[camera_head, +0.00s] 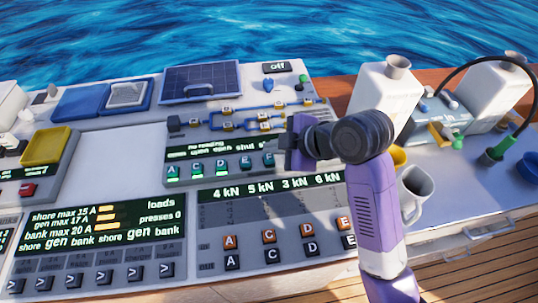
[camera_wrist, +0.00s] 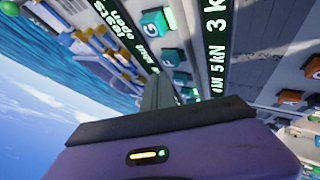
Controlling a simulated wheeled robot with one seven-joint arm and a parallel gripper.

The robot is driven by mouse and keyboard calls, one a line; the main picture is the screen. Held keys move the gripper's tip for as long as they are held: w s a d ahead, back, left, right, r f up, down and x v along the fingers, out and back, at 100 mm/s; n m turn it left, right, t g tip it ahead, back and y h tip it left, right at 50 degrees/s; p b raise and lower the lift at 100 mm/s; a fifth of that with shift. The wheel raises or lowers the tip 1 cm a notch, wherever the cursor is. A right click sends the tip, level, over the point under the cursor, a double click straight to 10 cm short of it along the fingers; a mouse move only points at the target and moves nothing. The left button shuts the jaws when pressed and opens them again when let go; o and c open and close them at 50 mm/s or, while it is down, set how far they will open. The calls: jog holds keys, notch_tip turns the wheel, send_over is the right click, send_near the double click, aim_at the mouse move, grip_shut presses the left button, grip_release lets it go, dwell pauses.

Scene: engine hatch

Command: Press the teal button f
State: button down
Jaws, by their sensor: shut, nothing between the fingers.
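A row of teal buttons runs along the raised middle panel in the head view. The letters A, C, D and E can be made out. The rightmost teal button (camera_head: 269,160) is closest to my gripper, and I cannot read its letter clearly. My gripper (camera_head: 291,158) is shut and empty, just right of that button and above the panel. In the wrist view, the shut fingers (camera_wrist: 158,93) point toward the panel, beside the teal row. One teal button (camera_wrist: 155,22) shows there at the top, with others below it, partly hidden near the fingers.
A kN display (camera_head: 278,188) and rows of orange and black lettered buttons lie in front. White jugs (camera_head: 385,92), a mug (camera_head: 413,190) and a black hose stand to the right. A loads display (camera_head: 100,230) is at lower left. A blank pale panel (camera_head: 105,165) lies left of the teal row.

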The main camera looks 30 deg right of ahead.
aim_at(272, 158)
jog(key=shift+f, duration=0.15)
jog(key=shift+f, duration=0.25)
jog(key=shift+f+b, duration=0.85)
dwell(1.0)
jog(key=shift+r, duration=0.1)
jog(key=shift+r+p, duration=1.1)
jog(key=shift+r, duration=0.1)
jog(key=shift+r+p, duration=2.15)
jog(key=shift+r, duration=0.3)
